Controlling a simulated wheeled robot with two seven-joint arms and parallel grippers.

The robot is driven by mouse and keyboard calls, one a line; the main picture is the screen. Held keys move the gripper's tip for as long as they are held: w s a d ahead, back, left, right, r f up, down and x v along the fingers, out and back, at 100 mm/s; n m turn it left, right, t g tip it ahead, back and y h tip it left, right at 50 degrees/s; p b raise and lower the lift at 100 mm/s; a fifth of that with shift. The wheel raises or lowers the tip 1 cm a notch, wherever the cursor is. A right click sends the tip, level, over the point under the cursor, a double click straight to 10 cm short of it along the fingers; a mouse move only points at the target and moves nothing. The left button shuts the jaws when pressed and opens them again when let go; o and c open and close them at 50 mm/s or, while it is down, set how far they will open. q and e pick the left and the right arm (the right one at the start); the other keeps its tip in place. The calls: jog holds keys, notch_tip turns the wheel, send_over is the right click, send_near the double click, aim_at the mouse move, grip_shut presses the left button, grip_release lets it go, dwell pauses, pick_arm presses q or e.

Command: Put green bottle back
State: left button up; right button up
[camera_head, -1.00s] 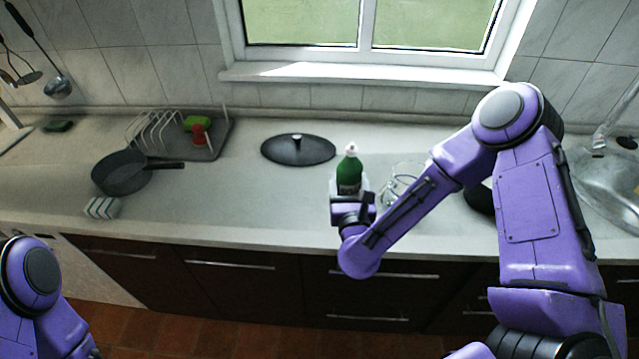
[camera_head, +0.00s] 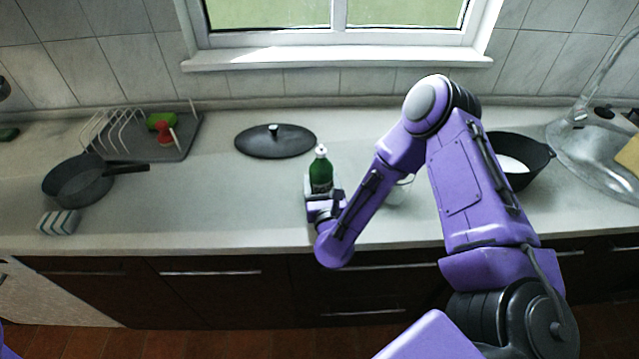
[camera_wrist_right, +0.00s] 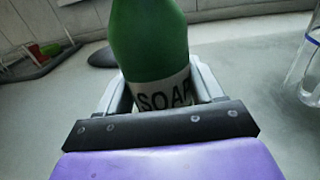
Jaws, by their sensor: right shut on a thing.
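The green bottle (camera_head: 321,174) has a white cap and stands upright over the counter, left of my right forearm. In the right wrist view the green bottle (camera_wrist_right: 150,45) shows a pale label reading "SOAP". My right gripper (camera_head: 322,194) is shut on its lower part, with one finger on each side. I cannot tell whether the bottle's base touches the counter. My left gripper is not in view; only a sliver of my left arm shows at the lower left corner of the head view.
A black lid (camera_head: 275,142) lies behind the bottle. A frying pan (camera_head: 78,181), a striped sponge (camera_head: 58,222) and a dish rack (camera_head: 150,137) are at left. A black pot (camera_head: 519,160) and the sink (camera_head: 600,150) are at right. A clear glass (camera_wrist_right: 311,70) stands right of the bottle.

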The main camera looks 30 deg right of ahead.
jog(key=o, duration=1.1)
jog(key=shift+f, duration=0.1)
jog(key=shift+o, duration=1.3)
jog(key=shift+w+a, duration=0.1)
jog(key=shift+w, duration=0.05)
jog(key=shift+r+p, duration=0.4)
jog(key=shift+p, duration=0.1)
jog(key=b+v, duration=0.1)
jog(key=v, duration=0.1)
jog(key=b+v, duration=0.2)
jog(key=v, duration=0.1)
jog(key=f+b+v, duration=0.1)
jog(key=b+v, duration=0.1)
jog(key=v, duration=0.1)
jog(key=shift+a, duration=0.1)
jog(key=v, duration=0.3)
jog(key=shift+r, duration=0.4)
jog(key=shift+s+a, duration=0.1)
jog(key=shift+s, duration=0.4)
